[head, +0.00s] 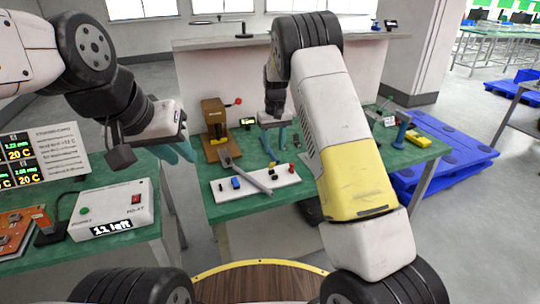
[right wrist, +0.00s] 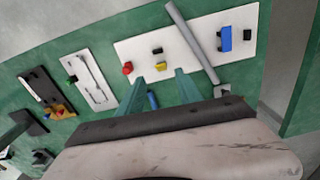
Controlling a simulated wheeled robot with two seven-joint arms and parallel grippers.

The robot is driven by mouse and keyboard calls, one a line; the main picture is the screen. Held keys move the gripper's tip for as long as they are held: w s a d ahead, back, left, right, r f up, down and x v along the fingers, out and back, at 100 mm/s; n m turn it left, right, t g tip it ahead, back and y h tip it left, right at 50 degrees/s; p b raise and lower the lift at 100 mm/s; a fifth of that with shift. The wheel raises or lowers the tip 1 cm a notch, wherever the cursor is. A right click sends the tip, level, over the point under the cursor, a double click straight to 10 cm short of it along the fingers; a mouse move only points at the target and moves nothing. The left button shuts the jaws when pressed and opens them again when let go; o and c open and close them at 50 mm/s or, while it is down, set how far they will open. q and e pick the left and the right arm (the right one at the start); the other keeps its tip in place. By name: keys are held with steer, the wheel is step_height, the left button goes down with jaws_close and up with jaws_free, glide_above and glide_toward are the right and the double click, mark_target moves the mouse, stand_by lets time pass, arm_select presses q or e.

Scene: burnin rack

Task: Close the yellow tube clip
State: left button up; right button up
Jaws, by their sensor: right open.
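The small yellow tube clip (right wrist: 161,66) sits at the edge of a white board (right wrist: 135,50) in the right wrist view. In the head view it is a small yellow spot (head: 272,164) at the board's far edge. My right gripper (right wrist: 160,76) is open, with its two teal fingers on either side of the clip in the picture. I cannot tell whether they touch it. In the head view the right gripper (head: 274,140) points down above the board's far side. My left gripper (head: 178,155) hangs over the left of the bench, apart from the board; its finger gap is unclear.
A control box (head: 112,208) stands on the left table. Blue pallets (head: 440,160) lie at right.

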mark_target(272, 164)
steer(key=shift+w+a+f, duration=0.1)
steer(key=shift+w+f, duration=0.05)
steer(key=shift+f, duration=0.3)
steer(key=shift+w+a+f, duration=0.1)
steer(key=shift+f, duration=0.3)
step_height(272, 164, down, 7)
steer(key=shift+f, duration=0.15)
jaws_close()
